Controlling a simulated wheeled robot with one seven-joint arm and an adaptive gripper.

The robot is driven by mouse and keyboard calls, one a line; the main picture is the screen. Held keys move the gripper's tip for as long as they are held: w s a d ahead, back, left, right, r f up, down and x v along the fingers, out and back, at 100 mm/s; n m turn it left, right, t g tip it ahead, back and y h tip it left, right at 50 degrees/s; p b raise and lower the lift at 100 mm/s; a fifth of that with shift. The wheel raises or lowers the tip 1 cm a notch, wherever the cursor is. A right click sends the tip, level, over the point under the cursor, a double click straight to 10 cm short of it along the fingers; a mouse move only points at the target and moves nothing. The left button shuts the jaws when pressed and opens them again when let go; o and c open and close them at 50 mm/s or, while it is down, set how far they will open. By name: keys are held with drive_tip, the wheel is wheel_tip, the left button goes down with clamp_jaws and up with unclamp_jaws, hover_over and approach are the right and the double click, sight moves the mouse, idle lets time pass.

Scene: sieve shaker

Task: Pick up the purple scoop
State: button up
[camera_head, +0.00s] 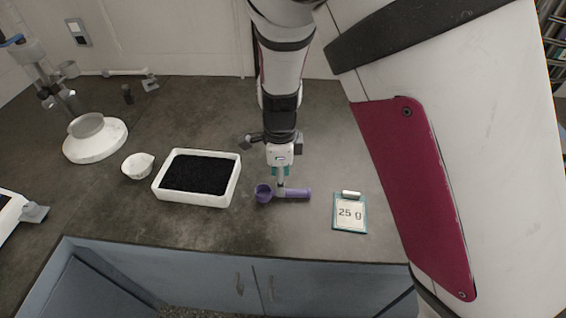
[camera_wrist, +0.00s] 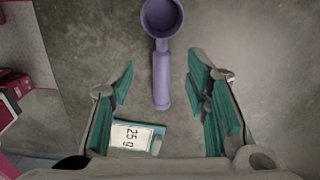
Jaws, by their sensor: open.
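The purple scoop (camera_head: 296,192) lies on the dark grey bench, its round cup to the left and its handle to the right in the head view. In the wrist view the scoop (camera_wrist: 162,72) has its cup at the top and its handle pointing down between my fingers. My gripper (camera_wrist: 162,85) is open, with teal finger pads on either side of the handle and clear space between. In the head view my gripper (camera_head: 281,180) is just above or at the scoop, pointing down; the exact height gap is hard to tell. Nothing is held.
A white tray of black granules (camera_head: 197,205) stands left of the scoop, with a small white bowl (camera_head: 137,165) beyond. A "25 g" card (camera_head: 350,226) lies to the right. A white-based stand (camera_head: 97,148) is at far left. The bench's front edge is near.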

wheel_tip(320, 180, down, 5)
drive_tip(key=shift+w+f+b, duration=0.15)
drive_tip(key=shift+b, duration=0.3)
clamp_jaws()
